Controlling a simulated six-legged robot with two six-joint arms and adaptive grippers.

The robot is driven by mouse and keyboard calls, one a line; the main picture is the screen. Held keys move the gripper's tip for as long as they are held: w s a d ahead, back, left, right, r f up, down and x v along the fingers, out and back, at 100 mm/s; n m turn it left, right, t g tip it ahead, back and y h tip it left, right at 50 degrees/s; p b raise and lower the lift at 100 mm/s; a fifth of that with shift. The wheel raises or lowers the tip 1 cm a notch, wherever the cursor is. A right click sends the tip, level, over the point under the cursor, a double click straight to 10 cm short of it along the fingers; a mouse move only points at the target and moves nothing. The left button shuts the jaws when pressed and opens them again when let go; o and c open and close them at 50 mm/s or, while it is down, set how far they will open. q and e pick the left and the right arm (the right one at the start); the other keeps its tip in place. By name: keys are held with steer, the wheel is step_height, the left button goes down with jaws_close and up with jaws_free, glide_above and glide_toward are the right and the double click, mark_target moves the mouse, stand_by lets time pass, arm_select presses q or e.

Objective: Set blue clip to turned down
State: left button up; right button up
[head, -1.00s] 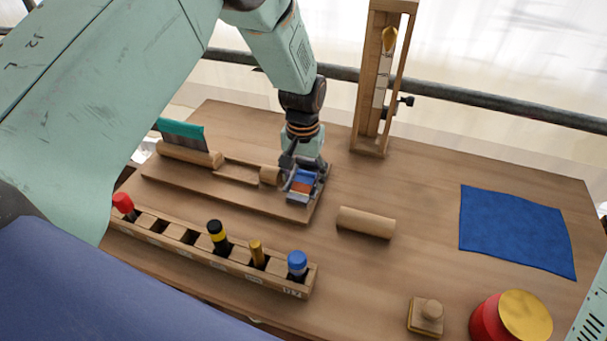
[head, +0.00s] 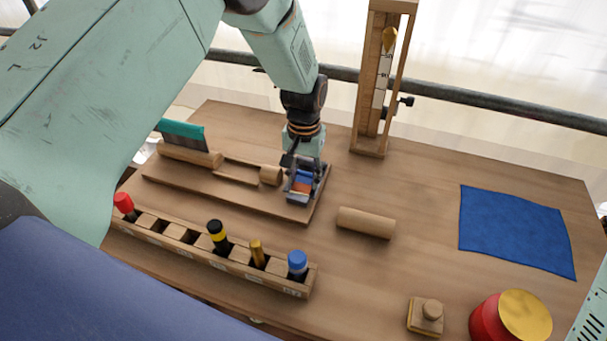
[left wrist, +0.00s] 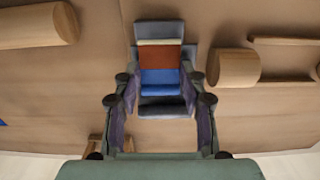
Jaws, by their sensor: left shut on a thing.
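The blue clip (head: 301,194) is a small block with blue and orange-brown parts at the right end of a wooden board (head: 222,190). In the left wrist view the clip (left wrist: 160,77) shows a blue band beside a red-brown band, set in a grey frame. My left gripper (head: 303,181) points down over it, with one finger on each side, shut on the clip. The fingers partly hide the clip in the head view. Which way the clip is turned I cannot tell for sure. My right gripper is not in view.
A wooden roller (head: 366,222) lies right of the board. A rack (head: 225,265) with several coloured pegs stands in front. An upright wooden frame (head: 371,100) stands behind. A blue cloth (head: 515,230), a stamp-like block (head: 427,316) and a red-and-gold tin (head: 510,317) are at right.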

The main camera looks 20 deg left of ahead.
arm_select(q)
steer(key=shift+w+f+g+b, duration=0.25)
steer(key=shift+f+g+b, duration=0.25)
steer(key=shift+g, duration=0.4)
steer(key=shift+g+b, duration=0.3)
steer(key=shift+g, duration=0.1)
steer(key=shift+r, duration=0.1)
steer(key=o, duration=1.1)
steer(key=shift+o, duration=0.2)
steer(key=v, duration=1.2)
steer(key=shift+a, duration=0.1)
